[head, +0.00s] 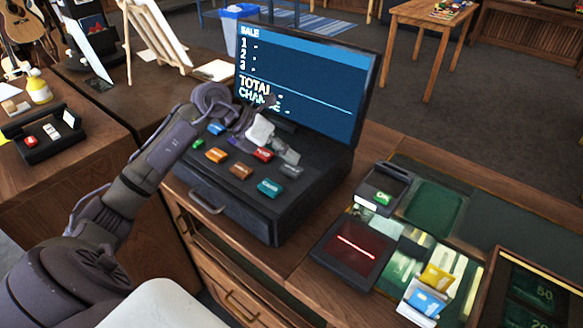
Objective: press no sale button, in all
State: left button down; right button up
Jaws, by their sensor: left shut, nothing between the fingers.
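The cash register (228,205) stands on the wooden counter, with its screen (318,75) tilted up behind the keys and showing "SALE", "TOTAL" and "CHANGE". On its sloped top are a green button (198,144), a blue button (216,128), an orange button (216,155), a brown button (241,171), a red button (263,155), a teal button (270,187) and a grey button (292,171). I cannot read which is the no sale button. My left gripper (284,151) is shut and empty over the back keys, near the red and grey buttons; contact cannot be told. My right gripper is out of view.
A card terminal (380,190) and a dark pad with a red window (353,248) stand right of the register. A card holder (425,300) is at the front right. A display easel (155,35) stands on the counter behind my left arm.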

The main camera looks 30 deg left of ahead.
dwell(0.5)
pick_arm(q)
jog(key=shift+f, duration=0.15)
jog(key=shift+f+b, duration=0.25)
jog(key=shift+b, duration=0.2)
jog(key=shift+f, duration=0.25)
dwell(0.5)
jog(key=shift+f+b, duration=0.3)
jog(key=shift+b, duration=0.2)
jog(key=shift+r, duration=0.1)
jog(key=shift+r+p, duration=0.55)
jog(key=shift+r, duration=0.3)
